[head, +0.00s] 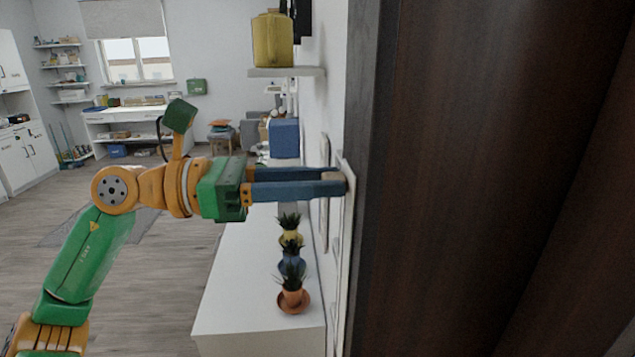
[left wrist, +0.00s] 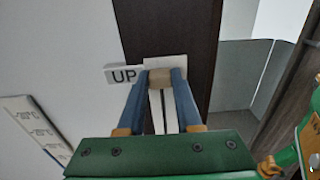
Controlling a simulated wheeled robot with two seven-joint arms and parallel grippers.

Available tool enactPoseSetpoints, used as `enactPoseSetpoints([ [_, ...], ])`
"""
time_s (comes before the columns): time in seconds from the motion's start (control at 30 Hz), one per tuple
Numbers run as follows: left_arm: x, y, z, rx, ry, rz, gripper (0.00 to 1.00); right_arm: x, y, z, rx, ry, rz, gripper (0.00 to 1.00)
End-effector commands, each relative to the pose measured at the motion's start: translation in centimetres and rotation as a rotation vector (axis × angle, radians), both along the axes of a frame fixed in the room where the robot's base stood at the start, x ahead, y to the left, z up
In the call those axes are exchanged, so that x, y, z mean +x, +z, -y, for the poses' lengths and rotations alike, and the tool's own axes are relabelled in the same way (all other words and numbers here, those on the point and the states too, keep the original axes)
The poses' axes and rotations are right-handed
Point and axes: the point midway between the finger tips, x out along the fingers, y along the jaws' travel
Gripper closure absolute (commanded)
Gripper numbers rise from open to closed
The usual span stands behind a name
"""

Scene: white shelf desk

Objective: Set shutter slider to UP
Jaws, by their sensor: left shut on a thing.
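The shutter slider's tan knob (head: 333,176) sits on a narrow pale plate (head: 347,215) on the wall, beside a dark wooden panel. In the left wrist view the knob (left wrist: 160,78) is close to the plate's far end, level with the "UP" label (left wrist: 124,75). A dark slot (left wrist: 157,110) runs from it toward the gripper body, which hides the rest of the plate. My left gripper (head: 335,180) reaches in from the left, its two blue fingers shut on the knob, one on each side (left wrist: 160,86). My right gripper does not show.
The dark wooden panel (head: 480,180) fills the right side. A white cabinet (head: 245,290) with several potted plants (head: 291,270) stands below the arm. A shelf (head: 285,72) with a yellow canister (head: 272,40) is above. Open floor (head: 150,290) lies to the left.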

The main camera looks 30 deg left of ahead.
Motion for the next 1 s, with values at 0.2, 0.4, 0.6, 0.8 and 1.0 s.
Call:
enactPoseSetpoints([
  [0.2, 0.0, 0.7, -0.2, -0.014, 0.007, 0.014, 1.00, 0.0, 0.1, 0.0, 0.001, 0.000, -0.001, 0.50],
  [0.4, 0.0, 0.7, -0.2, -0.012, 0.007, 0.014, 0.42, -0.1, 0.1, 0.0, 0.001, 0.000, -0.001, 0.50],
  [0.6, 0.0, 0.5, -0.1, -0.009, 0.005, 0.010, 0.35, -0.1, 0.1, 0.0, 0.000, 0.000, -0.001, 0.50],
  [0.8, -0.5, -0.2, -1.0, -0.007, 0.009, 0.009, 0.35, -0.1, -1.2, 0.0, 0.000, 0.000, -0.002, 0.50],
  [1.0, -2.9, -0.2, -4.6, -0.009, 0.010, 0.011, 0.35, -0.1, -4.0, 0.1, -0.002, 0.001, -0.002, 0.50],
])
